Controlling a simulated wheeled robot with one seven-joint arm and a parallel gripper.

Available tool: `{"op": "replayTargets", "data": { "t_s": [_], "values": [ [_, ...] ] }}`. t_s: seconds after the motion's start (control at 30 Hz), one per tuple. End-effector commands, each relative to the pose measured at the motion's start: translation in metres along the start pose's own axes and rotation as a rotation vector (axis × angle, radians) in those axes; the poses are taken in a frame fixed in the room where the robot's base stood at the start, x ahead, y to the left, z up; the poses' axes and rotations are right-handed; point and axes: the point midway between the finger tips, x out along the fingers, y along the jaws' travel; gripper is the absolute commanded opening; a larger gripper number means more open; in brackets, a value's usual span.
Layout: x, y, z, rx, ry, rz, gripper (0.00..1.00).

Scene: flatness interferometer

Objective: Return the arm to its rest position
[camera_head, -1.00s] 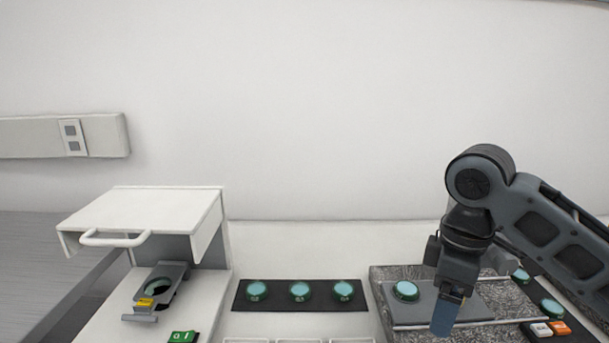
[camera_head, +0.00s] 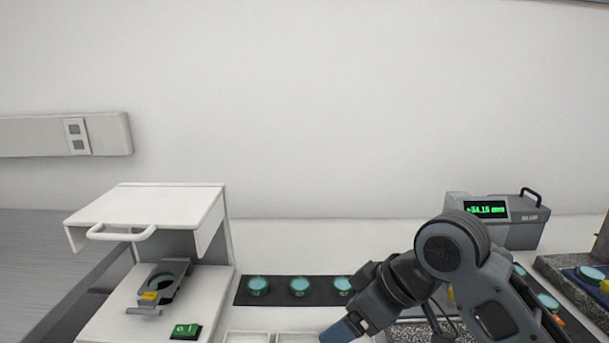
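My arm reaches in from the lower right, with a dark round joint and grey links. My gripper (camera_head: 343,332) hangs low at the bottom centre, its blue-grey fingertip pointing down and left. It is in front of the right end of the black strip with its green-rimmed discs and beside the pale trays. Only one finger side shows and the tip is close to the picture's lower edge, so I cannot tell whether it is open or shut. I see nothing held in it.
A white instrument (camera_head: 150,212) with a raised handled cover stands left, a holder (camera_head: 160,285) inside and a green switch (camera_head: 186,331) in front. The black disc strip (camera_head: 272,299) lies centre. A display unit (camera_head: 521,222) with green digits stands behind my arm. Granite (camera_head: 585,305) is far right.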

Motion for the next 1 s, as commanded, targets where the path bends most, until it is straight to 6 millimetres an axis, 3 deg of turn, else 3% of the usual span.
{"op": "replayTargets", "data": {
  "t_s": [0.03,0.23,0.47,0.57,0.77,1.0],
  "values": [
    [0.011,-0.015,-0.007,0.031,0.070,-0.020,0.81],
    [0.032,-0.051,-0.027,0.176,0.330,-0.032,0.81],
    [0.044,-0.079,-0.021,0.374,0.562,0.003,0.81],
    [0.046,-0.089,-0.007,0.464,0.639,0.036,0.81],
    [0.046,-0.106,0.038,0.628,0.747,0.138,0.81],
    [0.033,-0.131,0.116,0.768,0.805,0.312,0.81]
  ]
}}
